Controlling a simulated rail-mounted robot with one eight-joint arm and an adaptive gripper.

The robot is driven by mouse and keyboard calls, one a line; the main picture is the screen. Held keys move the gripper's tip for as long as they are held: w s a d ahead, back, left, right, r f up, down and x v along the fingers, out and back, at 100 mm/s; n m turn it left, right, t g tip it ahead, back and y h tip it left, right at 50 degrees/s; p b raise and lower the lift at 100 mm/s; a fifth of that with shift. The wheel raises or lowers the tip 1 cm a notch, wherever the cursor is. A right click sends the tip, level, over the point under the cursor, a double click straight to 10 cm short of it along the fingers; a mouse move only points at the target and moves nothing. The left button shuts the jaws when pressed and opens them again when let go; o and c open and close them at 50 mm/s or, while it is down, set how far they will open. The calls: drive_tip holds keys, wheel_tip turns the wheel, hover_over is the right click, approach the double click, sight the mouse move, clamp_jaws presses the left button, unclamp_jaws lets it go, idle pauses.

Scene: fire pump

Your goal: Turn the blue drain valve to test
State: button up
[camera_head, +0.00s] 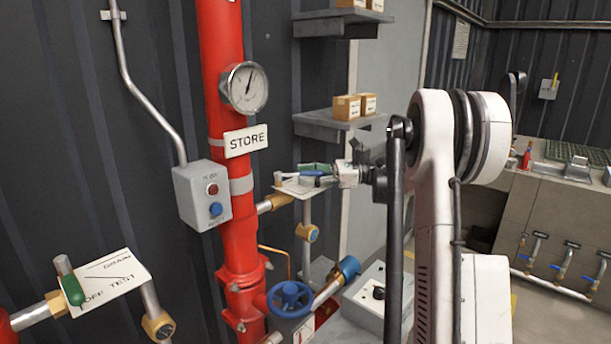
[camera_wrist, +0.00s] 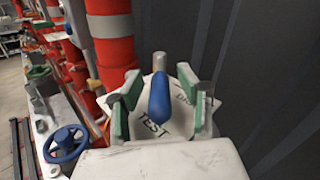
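The blue drain valve handle (camera_wrist: 159,95) shows in the middle of the wrist view, above a white label plate (camera_wrist: 178,122). The word TEST is readable at lower left of the handle, and partly hidden lettering is at the right. My gripper (camera_wrist: 159,82) is open, with one green-padded finger on each side of the handle and visible gaps to both. In the head view, my gripper (camera_head: 318,170) is at the blue handle (camera_head: 314,174), over the white plate (camera_head: 292,188) right of the red pipe. There, the fingers partly hide the plate.
A blue handwheel (camera_head: 290,299) is below. A second plate with a green handle (camera_head: 72,290) is at lower left. A shelf (camera_head: 338,123) with boxes is above.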

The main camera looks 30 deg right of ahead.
drive_tip(key=v, duration=1.2)
